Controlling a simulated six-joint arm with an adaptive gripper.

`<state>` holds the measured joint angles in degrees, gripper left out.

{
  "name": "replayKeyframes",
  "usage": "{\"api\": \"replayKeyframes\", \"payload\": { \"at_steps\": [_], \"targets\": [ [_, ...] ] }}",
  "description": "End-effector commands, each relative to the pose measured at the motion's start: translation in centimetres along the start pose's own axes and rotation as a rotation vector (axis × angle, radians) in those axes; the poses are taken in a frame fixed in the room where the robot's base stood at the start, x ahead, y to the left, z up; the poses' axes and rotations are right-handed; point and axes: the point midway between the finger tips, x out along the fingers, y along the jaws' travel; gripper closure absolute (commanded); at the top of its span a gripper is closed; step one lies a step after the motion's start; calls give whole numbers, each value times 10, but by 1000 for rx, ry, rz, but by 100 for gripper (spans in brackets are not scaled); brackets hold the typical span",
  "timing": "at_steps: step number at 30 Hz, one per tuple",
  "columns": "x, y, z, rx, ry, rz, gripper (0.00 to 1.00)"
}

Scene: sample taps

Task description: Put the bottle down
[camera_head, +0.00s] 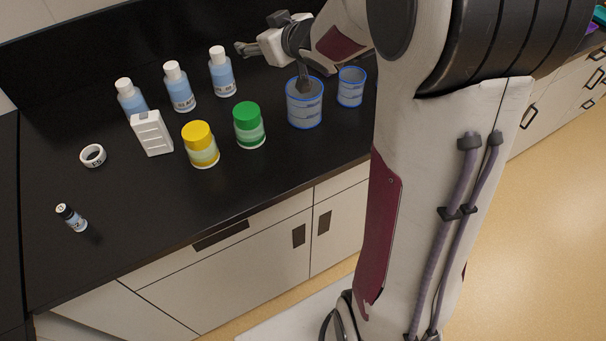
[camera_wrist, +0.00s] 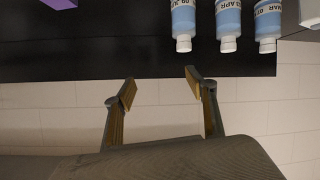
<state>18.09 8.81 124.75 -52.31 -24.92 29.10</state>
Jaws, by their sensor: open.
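Three white-capped bottles of blue liquid stand upright on the black counter: the left bottle (camera_head: 131,103), middle bottle (camera_head: 181,94) and right bottle (camera_head: 223,80). Their lower parts are partly hidden only at the left one, behind a white box. My gripper (camera_head: 242,48) is above the back of the counter, right of the right bottle and pointing left. In the wrist view my gripper (camera_wrist: 160,81) has its fingers spread with nothing between them. Three bottles (camera_wrist: 183,22), (camera_wrist: 228,20), (camera_wrist: 268,25) appear upside down at the top there, apart from the fingers.
The white box (camera_head: 151,133), a yellow-capped jar (camera_head: 200,145) and a green-capped jar (camera_head: 249,126) stand in front of the bottles. Two blue-rimmed containers (camera_head: 305,108), (camera_head: 351,88) are at right. A tape roll (camera_head: 92,155) and small vial (camera_head: 72,217) lie left.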

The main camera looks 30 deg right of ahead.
Motion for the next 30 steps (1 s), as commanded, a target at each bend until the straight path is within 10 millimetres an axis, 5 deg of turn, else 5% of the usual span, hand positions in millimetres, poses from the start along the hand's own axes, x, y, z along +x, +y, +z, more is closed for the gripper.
{"api": "replayKeyframes", "payload": {
  "at_steps": [7, 17, 30],
  "targets": [
    [-49, 6, -7, 10, -72, 127, 44],
    [-120, -4, 9, 63, -201, 226, 44],
    [-217, -55, 62, 158, -401, 208, 44]
  ]
}}
